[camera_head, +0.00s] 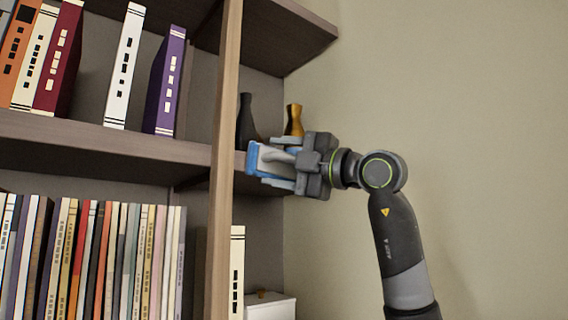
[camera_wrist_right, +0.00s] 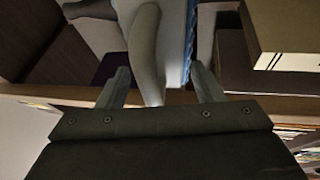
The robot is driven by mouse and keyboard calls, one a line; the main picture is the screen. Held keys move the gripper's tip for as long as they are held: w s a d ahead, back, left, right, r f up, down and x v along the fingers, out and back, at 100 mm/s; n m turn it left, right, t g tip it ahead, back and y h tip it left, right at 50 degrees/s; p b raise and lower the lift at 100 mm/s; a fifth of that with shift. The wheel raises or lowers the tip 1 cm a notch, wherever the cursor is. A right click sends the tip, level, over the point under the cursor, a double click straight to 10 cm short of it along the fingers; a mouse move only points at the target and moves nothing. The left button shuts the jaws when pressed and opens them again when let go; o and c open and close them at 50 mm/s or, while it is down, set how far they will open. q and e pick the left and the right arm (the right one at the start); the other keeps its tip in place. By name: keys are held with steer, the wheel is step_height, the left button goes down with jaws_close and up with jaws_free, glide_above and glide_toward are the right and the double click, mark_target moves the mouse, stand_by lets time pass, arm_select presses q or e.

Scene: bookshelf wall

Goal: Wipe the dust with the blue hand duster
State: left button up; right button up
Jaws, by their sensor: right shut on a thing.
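The blue hand duster (camera_head: 254,157) has a blue head and a pale grey handle. My right gripper (camera_head: 282,164) is shut on its handle, in front of the right-hand shelf compartment. In the right wrist view the duster's pale handle (camera_wrist_right: 147,50) runs between the two fingers of the gripper (camera_wrist_right: 160,88), with a blue edge along its right side. No dust can be made out. I cannot tell whether the duster touches the shelf. My left gripper is not in view.
A dark vase (camera_head: 245,122) and a golden vase (camera_head: 294,120) stand behind the duster on the right-hand shelf. A wooden upright (camera_head: 224,200) is just left of the duster. A white box (camera_head: 270,306) is below. The wall at right is bare.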

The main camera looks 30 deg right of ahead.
steer(key=shift+s+d+f+b, duration=0.1)
steer(key=shift+s+b, duration=0.2)
steer(key=shift+s, duration=0.2)
steer(key=shift+s+d+f+b, duration=0.1)
steer(key=shift+s+b, duration=0.2)
steer(key=shift+s, duration=0.15)
steer(key=shift+s+d+r+b, duration=0.15)
steer(key=shift+s+b, duration=0.45)
steer(key=shift+s, duration=1.4)
steer(key=shift+s, duration=0.1)
steer(key=shift+s+b, duration=0.3)
steer(key=shift+s, duration=0.25)
steer(key=shift+s+d, duration=0.1)
steer(key=shift+s, duration=0.8)
steer(key=shift+w, duration=0.15)
